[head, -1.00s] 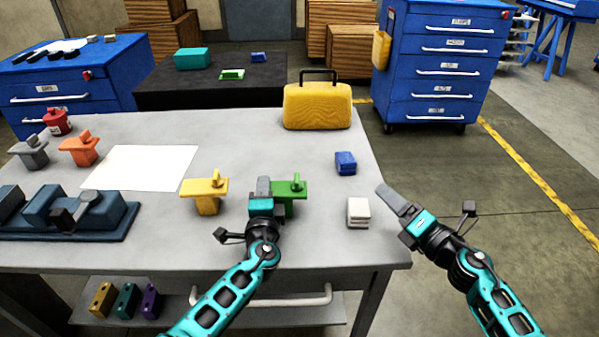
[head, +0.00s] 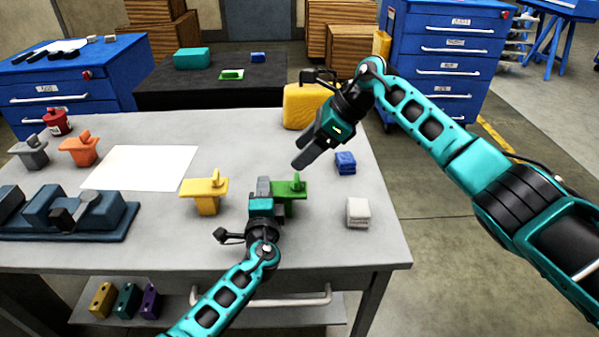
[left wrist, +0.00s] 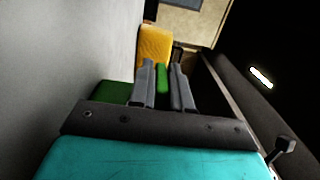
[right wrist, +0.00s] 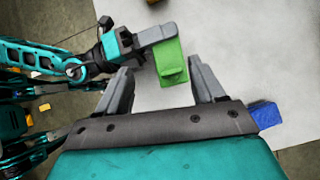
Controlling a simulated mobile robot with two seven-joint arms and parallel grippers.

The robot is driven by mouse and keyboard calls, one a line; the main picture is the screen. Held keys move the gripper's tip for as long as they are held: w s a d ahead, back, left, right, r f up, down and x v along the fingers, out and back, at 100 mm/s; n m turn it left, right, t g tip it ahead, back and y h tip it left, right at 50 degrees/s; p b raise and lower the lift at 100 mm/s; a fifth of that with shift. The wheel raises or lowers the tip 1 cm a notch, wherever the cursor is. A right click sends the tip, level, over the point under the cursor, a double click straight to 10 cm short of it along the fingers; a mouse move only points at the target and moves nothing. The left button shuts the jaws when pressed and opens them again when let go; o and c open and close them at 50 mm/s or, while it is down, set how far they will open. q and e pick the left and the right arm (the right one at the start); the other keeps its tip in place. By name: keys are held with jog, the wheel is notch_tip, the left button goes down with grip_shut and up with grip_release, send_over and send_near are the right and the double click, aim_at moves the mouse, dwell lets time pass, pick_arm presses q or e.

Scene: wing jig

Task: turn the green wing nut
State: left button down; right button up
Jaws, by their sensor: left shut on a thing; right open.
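The green jig (head: 290,191) stands on the grey table, with the green wing nut (head: 298,181) standing up on its top. My left gripper (head: 263,184) is shut on the green jig from its left side. In the left wrist view, a narrow green part (left wrist: 163,78) lies between its fingers. My right gripper (head: 306,155) is open and empty, above and behind the green jig, pointing down toward it. In the right wrist view the green jig (right wrist: 170,62) shows between and beyond the open fingers, apart from them. The wing nut is hard to make out there.
A similar yellow jig (head: 204,195) stands just left of my left gripper. A blue block (head: 346,162) and a white block (head: 358,212) lie to the right. The yellow case (head: 300,105) stands at the back, partly behind my right gripper. A white sheet (head: 140,168) lies at left.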

aim_at(297, 177)
jog(key=d+r+n+h, duration=0.1)
jog(key=d+r+h, duration=0.2)
jog(key=r, duration=0.1)
jog(key=x, duration=1.2)
jog(key=shift+w+d+f, duration=0.2)
jog(key=shift+d+f, duration=0.05)
jog(key=shift+d, duration=0.1)
jog(key=shift+c, duration=0.5)
jog(key=c, duration=1)
jog(key=shift+o, duration=0.2)
